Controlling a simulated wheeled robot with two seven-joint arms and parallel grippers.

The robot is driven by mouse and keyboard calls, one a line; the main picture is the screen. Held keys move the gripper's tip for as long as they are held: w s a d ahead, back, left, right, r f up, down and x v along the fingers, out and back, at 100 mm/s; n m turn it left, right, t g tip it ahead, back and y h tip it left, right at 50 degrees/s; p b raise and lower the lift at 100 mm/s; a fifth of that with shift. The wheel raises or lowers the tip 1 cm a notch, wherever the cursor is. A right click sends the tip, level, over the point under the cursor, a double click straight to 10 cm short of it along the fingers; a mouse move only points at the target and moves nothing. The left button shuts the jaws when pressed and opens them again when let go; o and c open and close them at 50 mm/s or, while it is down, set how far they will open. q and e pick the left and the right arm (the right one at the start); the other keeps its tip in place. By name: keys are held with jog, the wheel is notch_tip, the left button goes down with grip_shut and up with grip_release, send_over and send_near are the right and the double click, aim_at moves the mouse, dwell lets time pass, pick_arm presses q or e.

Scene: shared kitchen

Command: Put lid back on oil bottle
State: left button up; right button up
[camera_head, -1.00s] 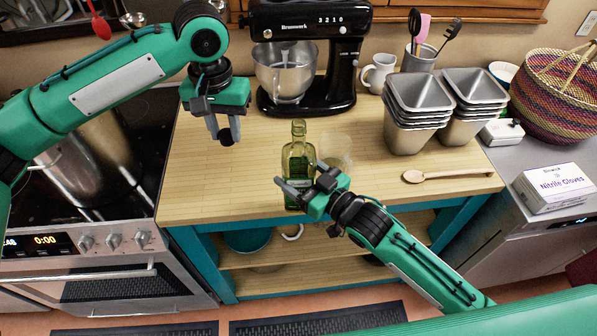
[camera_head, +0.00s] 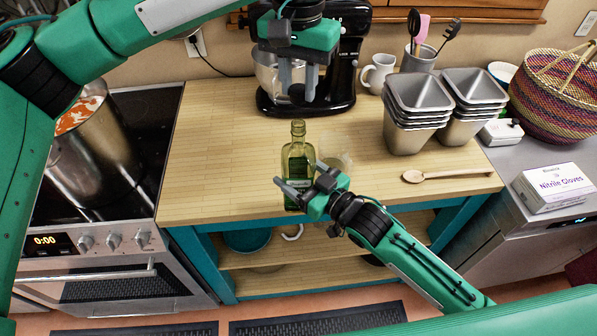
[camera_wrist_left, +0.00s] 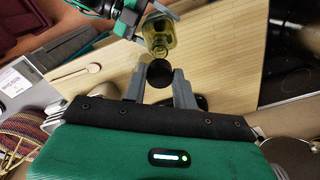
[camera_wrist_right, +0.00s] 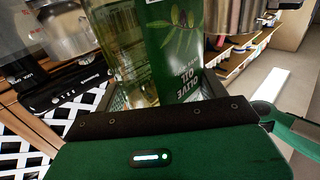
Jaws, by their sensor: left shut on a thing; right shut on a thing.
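The green glass oil bottle (camera_head: 298,152) stands upright near the front edge of the wooden counter, its neck bare. My right gripper (camera_head: 298,188) is shut on the bottle's lower body; the right wrist view shows the bottle (camera_wrist_right: 125,45) and its olive oil label between the fingers. My left gripper (camera_head: 298,85) is shut on the small black lid (camera_head: 297,93). It holds the lid above the bottle neck, apart from it. In the left wrist view the lid (camera_wrist_left: 159,73) sits between the fingertips, with the bottle (camera_wrist_left: 158,35) beyond it.
A black stand mixer (camera_head: 340,70) stands behind my left gripper. A clear glass (camera_head: 336,165) is right of the bottle. Stacked metal tins (camera_head: 412,115) and a wooden spoon (camera_head: 440,175) lie further right. The counter's left part (camera_head: 215,150) is free.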

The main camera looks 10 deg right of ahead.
pick_arm(q)
jog(key=shift+f, duration=0.15)
jog(key=shift+f, duration=1.9)
jog(key=shift+s, duration=0.1)
jog(key=shift+f, duration=0.85)
jog(key=shift+f, duration=0.5)
